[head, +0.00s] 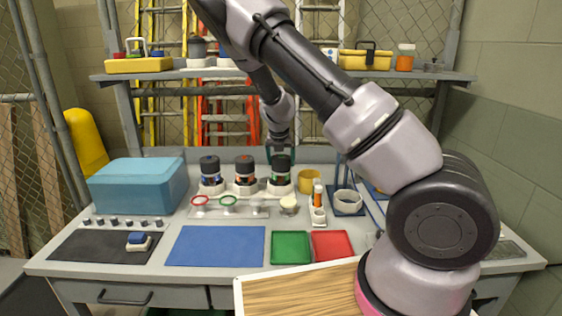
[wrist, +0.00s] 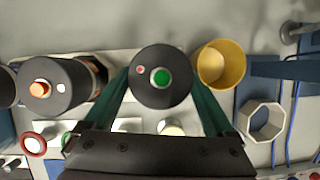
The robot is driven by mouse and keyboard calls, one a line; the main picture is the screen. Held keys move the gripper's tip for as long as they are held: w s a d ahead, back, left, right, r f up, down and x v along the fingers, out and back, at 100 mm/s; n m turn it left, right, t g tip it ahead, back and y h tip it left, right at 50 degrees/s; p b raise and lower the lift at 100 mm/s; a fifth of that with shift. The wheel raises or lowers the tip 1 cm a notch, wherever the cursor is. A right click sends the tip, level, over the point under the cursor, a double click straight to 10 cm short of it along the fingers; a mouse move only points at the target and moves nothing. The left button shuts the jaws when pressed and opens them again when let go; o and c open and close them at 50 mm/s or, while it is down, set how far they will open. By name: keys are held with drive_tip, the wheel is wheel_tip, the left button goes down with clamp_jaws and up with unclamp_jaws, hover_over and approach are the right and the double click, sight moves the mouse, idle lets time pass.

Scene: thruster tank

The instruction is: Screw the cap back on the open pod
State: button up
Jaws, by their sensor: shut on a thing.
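Three pods stand in a row on the bench: a blue-marked pod (head: 210,180), an orange-marked pod (head: 245,180) and a green-marked pod (head: 280,184). Each has a black top. My gripper (wrist: 163,88) points down over the right-hand pod, with its teal fingers on both sides of the black cap (wrist: 160,96). The cap has a green centre and a small red dot. My gripper is shut on this cap, which sits upright at the top of the green-marked pod. I cannot tell how tightly it is seated. The orange-marked pod's black top also shows in the wrist view (wrist: 58,88).
A yellow cup (head: 309,181) stands close to the right of the held cap. A red ring (head: 200,201) and a green ring (head: 228,200) lie in front of the pods. A blue box (head: 138,184) is at left. The blue mat (head: 217,246) is clear.

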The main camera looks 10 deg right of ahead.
drive_tip(key=m, duration=0.1)
drive_tip(key=m+h, duration=0.1)
drive_tip(key=m, duration=0.1)
drive_tip(key=shift+s+d+f+g, duration=0.1)
drive_tip(key=shift+d+g, duration=0.2)
drive_tip(key=shift+d, duration=0.05)
drive_tip(key=o, duration=1)
drive_tip(key=shift+c, duration=0.2)
